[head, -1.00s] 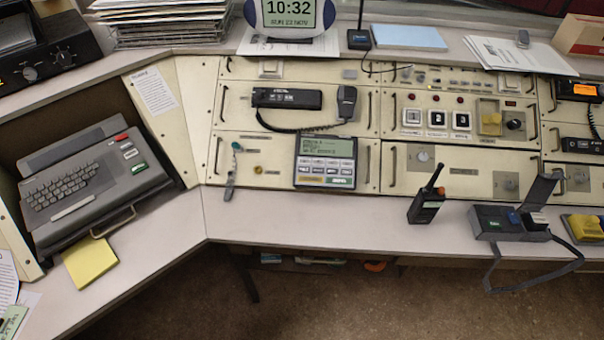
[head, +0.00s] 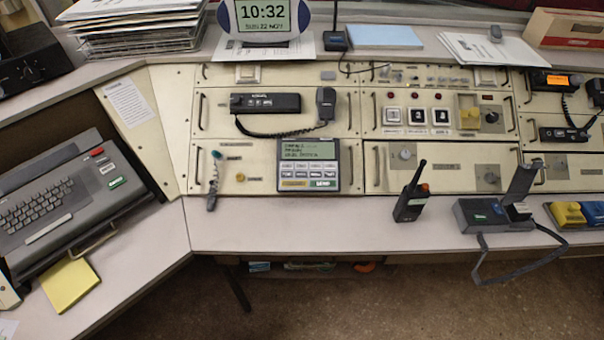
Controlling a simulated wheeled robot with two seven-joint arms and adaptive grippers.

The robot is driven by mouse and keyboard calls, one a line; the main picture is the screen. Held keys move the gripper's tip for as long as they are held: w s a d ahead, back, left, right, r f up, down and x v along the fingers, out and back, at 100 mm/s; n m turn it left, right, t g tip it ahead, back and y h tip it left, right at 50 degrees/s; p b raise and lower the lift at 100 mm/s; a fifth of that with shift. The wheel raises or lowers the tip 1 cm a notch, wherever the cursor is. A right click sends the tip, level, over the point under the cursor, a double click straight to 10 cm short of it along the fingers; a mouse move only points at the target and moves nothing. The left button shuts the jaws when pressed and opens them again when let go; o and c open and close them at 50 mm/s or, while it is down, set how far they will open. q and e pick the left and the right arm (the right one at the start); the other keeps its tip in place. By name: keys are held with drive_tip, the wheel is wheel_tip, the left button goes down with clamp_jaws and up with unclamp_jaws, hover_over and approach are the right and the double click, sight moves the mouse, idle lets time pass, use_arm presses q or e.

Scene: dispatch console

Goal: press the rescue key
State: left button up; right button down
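A grey keypad unit with a green text screen (head: 308,150) stands on the console's lower panel, in the middle of the head view. Below its screen are rows of small pale keys (head: 308,171). The small labels are too blurred to tell which one is the rescue key. Neither of my grippers is in view.
A handheld radio (head: 411,202) stands on the desk right of the keypad unit. A grey device with a cable (head: 492,214) is further right. A keyboard terminal (head: 62,196) and yellow notes (head: 69,284) are at left. The desk strip (head: 290,225) before the keypad unit is clear.

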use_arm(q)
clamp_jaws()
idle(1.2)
